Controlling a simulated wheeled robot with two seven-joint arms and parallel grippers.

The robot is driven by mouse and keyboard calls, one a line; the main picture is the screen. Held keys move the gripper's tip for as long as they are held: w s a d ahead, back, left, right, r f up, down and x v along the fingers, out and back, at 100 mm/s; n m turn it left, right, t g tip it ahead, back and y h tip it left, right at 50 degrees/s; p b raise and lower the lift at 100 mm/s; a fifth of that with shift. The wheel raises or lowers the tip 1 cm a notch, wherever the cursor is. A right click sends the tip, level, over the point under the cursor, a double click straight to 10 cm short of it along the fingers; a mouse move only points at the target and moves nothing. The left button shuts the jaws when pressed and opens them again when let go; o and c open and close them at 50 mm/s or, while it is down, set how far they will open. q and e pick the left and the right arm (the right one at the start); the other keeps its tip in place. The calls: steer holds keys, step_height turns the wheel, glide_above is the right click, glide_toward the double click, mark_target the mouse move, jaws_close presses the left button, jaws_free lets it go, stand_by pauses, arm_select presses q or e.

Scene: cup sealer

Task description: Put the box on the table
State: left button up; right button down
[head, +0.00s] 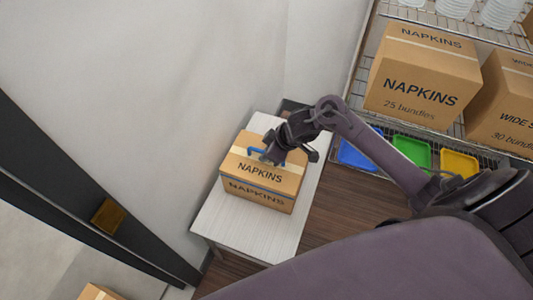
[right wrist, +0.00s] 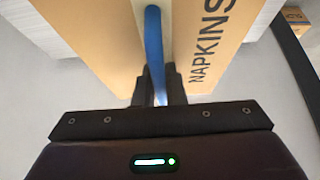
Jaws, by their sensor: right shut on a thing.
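The box (head: 262,174) is brown cardboard marked NAPKINS, with a blue handle on top. In the head view it is over the white table (head: 228,222); I cannot tell whether its bottom touches the tabletop. My right gripper (head: 281,152) is at the top of the box, shut on the blue handle. In the right wrist view the handle (right wrist: 154,42) runs between the fingers, and the box (right wrist: 210,40) fills the space beyond. The gripper and arm hide part of the box's top. My left gripper is not in view.
A wire rack at right holds another NAPKINS box (head: 423,80), a second carton (head: 503,100), and blue (head: 357,154), green (head: 412,151) and yellow (head: 459,164) trays. A wall stands beside the table. The table's near end is bare. Another carton (head: 98,292) shows at lower left.

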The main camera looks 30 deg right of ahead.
steer(key=shift+r, duration=0.1)
steer(key=c, duration=1.5)
jaws_free()
